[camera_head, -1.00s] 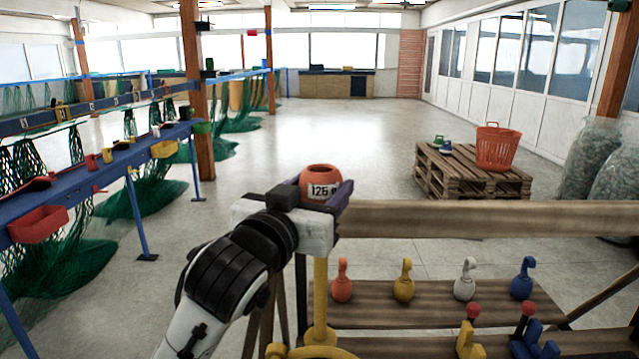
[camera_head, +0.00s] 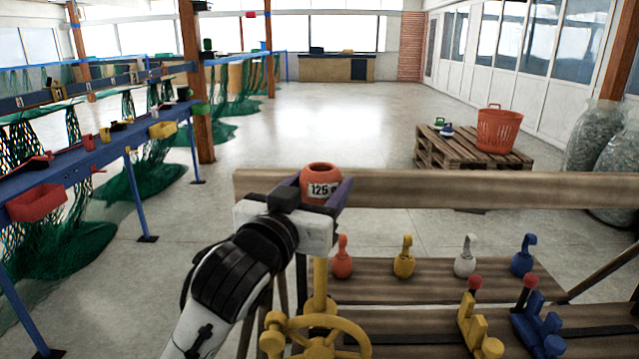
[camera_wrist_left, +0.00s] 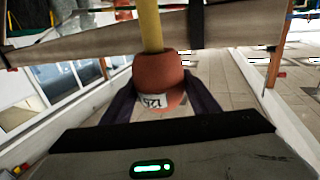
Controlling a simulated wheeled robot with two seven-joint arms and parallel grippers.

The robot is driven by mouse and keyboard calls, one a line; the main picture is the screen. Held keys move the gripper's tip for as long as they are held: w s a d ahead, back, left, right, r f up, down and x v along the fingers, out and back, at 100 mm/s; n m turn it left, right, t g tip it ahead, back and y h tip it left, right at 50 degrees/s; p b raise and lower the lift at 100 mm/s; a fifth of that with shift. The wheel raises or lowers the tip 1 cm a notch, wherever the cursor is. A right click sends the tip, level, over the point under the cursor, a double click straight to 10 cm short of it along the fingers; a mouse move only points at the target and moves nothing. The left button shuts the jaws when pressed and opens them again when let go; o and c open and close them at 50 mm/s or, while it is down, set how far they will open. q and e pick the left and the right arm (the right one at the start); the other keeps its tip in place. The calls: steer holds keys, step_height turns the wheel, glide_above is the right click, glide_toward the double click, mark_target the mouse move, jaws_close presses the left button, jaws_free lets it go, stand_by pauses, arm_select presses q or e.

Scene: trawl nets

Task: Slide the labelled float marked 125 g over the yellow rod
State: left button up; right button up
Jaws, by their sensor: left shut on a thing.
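The orange float (camera_head: 319,183) bears a white label reading 125, with a dark hole in its top. My left gripper (camera_head: 325,195) is shut on it and holds it roughly upright in front of the wooden rail. The yellow rod (camera_head: 320,288) stands directly below the float in the head view; no rod tip shows above the float. In the left wrist view the float (camera_wrist_left: 158,80) sits between the fingers, its label upside down. The rod (camera_wrist_left: 151,27) there runs up to the float's edge. Whether its tip is inside the float is hidden. My right gripper is not in view.
A wooden rail (camera_head: 450,189) crosses behind the float. A yellow handwheel (camera_head: 318,340) is below the gripper. Orange, yellow, white and blue hooked weights (camera_head: 404,258) stand on a shelf to the right. Blue and yellow levers (camera_head: 535,322) are at the lower right.

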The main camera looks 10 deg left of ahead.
arm_select(q)
steer(key=o, duration=1.1)
steer(key=s, duration=0.3)
steer(key=s+a, duration=0.1)
steer(key=s, duration=0.6)
steer(key=shift+s+a+b, duration=0.1)
steer(key=shift+a+b, duration=0.15)
steer(key=shift+b, duration=0.15)
